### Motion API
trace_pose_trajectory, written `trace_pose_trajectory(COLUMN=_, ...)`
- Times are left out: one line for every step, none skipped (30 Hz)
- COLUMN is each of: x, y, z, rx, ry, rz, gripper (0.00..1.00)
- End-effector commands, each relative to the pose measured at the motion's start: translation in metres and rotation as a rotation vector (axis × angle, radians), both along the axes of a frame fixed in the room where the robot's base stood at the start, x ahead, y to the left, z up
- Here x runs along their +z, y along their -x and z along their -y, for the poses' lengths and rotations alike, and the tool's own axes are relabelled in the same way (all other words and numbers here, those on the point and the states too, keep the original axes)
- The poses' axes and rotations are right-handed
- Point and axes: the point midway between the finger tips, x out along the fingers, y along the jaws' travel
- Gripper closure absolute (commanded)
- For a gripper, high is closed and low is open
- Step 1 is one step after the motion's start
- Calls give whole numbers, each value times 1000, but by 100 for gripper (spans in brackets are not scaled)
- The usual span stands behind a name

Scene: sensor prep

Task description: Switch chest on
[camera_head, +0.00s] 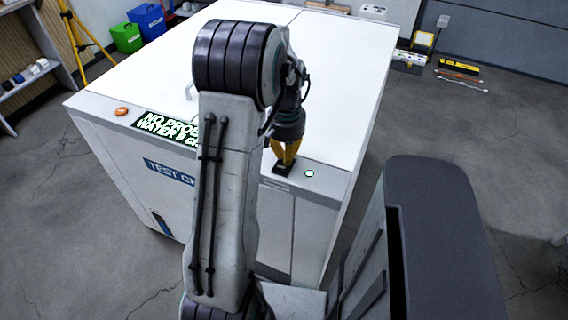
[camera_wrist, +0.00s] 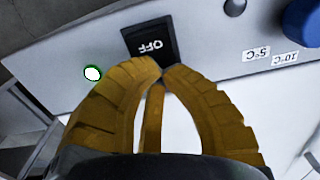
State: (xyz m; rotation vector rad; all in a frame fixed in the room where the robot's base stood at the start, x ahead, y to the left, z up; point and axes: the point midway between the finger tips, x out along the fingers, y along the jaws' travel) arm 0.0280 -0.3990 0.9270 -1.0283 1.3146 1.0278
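The chest (camera_head: 345,60) is a large white box with "TEST CH…" lettering on its front, partly covered by my arm. A black switch (camera_wrist: 150,42) sits on its front top edge and reads OFF, upside down in the wrist view. In the head view the switch (camera_head: 281,170) lies right under my fingertips. My gripper (camera_wrist: 162,74) has yellow fingers with their tips together, holding nothing. The tips overlap the switch's near edge in the wrist view; I cannot tell if they touch it. A green-rimmed white lamp (camera_wrist: 92,73) is beside the switch.
A display (camera_head: 166,128) reads "NO PROBE" and "WATER 8", partly covered by my arm. An orange button (camera_head: 122,112) is at the panel's left. A blue knob (camera_wrist: 303,22) and temperature labels (camera_wrist: 256,54) are right of the switch. The chest's top is mostly clear.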

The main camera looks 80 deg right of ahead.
Motion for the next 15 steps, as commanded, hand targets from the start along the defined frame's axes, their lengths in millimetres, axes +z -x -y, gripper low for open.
trace_pose_trajectory(x=0, y=0, z=0, rx=0, ry=-1, rz=0, gripper=100)
trace_pose_trajectory(x=0, y=0, z=0, rx=0, ry=-1, rz=0, gripper=100)
trace_pose_trajectory(x=0, y=0, z=0, rx=0, ry=-1, rz=0, gripper=100)
trace_pose_trajectory(x=1, y=0, z=0, rx=0, ry=-1, rz=0, gripper=100)
trace_pose_trajectory(x=2, y=0, z=0, rx=0, ry=-1, rz=0, gripper=100)
trace_pose_trajectory(x=3, y=0, z=0, rx=0, ry=-1, rz=0, gripper=100)
trace_pose_trajectory(x=4, y=0, z=0, rx=0, ry=-1, rz=0, gripper=100)
trace_pose_trajectory(x=6, y=0, z=0, rx=0, ry=-1, rz=0, gripper=100)
trace_pose_trajectory(x=8, y=0, z=0, rx=0, ry=0, rz=0, gripper=100)
trace_pose_trajectory(x=10, y=0, z=0, rx=0, ry=0, rz=0, gripper=100)
trace_pose_trajectory(x=12, y=0, z=0, rx=0, ry=0, rz=0, gripper=100)
trace_pose_trajectory(x=14, y=0, z=0, rx=0, ry=0, rz=0, gripper=100)
trace_pose_trajectory(x=17, y=0, z=0, rx=0, ry=0, rz=0, gripper=100)
trace_pose_trajectory(x=19, y=0, z=0, rx=0, ry=0, rz=0, gripper=100)
trace_pose_trajectory(x=22, y=0, z=0, rx=0, ry=1, rz=0, gripper=100)
